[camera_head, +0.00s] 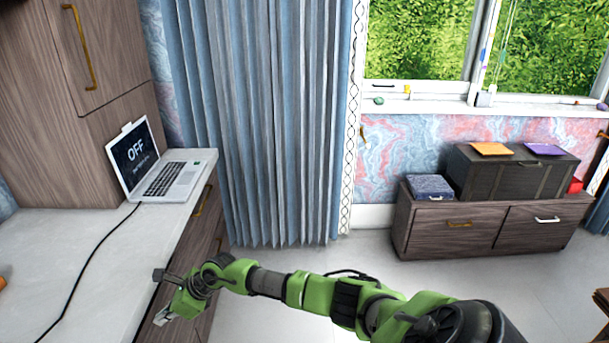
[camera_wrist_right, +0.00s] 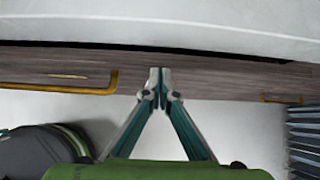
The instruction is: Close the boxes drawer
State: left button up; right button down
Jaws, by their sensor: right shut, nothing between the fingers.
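My right gripper (camera_head: 162,318) is shut and empty beside the front of the desk in the head view. In the right wrist view its closed fingertips (camera_wrist_right: 160,86) are at the brown wooden drawer fronts (camera_wrist_right: 215,77) below the pale desktop, between two gold handles. One handle (camera_wrist_right: 92,86) is to the left, the other (camera_wrist_right: 283,99) to the right. Whether the fingertips touch the wood cannot be told. A dark gap (camera_wrist_right: 225,53) runs under the desktop edge. How far any desk drawer stands out is unclear, and no drawer inside shows. My left gripper is not in view.
A laptop (camera_head: 152,163) with a black cable (camera_head: 88,256) sits on the desk (camera_head: 45,240). A low cabinet (camera_head: 425,233) under the window has two drawers and carries a blue box (camera_head: 429,187) and a dark chest (camera_head: 500,174). Floor between is clear.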

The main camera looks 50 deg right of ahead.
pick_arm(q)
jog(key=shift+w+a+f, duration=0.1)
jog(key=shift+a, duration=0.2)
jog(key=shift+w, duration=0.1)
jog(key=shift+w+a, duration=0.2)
